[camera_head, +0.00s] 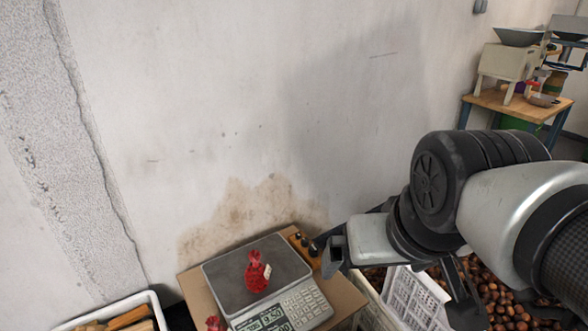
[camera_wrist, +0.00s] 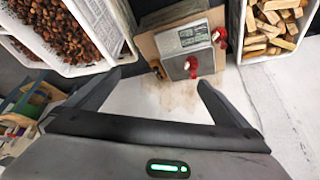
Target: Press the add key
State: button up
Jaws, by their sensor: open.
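A scale (camera_head: 222,276) with a grey pan stands on a cardboard-coloured surface; it also shows in the wrist view (camera_wrist: 178,66). Its display (camera_head: 262,318) is lit, and the digits are only partly legible. The keypad (camera_head: 300,304) lies beside the display. I cannot tell which key is the add key. A red tied bag (camera_head: 257,274) with a tag sits on the pan. My gripper (camera_head: 398,284) is open and empty to the right of the scale, apart from it. In the wrist view my open fingers (camera_wrist: 160,80) show with the scale beyond them.
Another red bag (camera_head: 213,323) stands beside the scale. A wooden block with dark weights (camera_head: 303,243) is at its right. A white crate (camera_head: 415,299) and many chestnuts (camera_head: 505,307) are right; a crate of wood pieces (camera_head: 118,320) is left. A wall stands behind.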

dwell(0.4)
grip_shut()
dwell(0.4)
dwell(1.2)
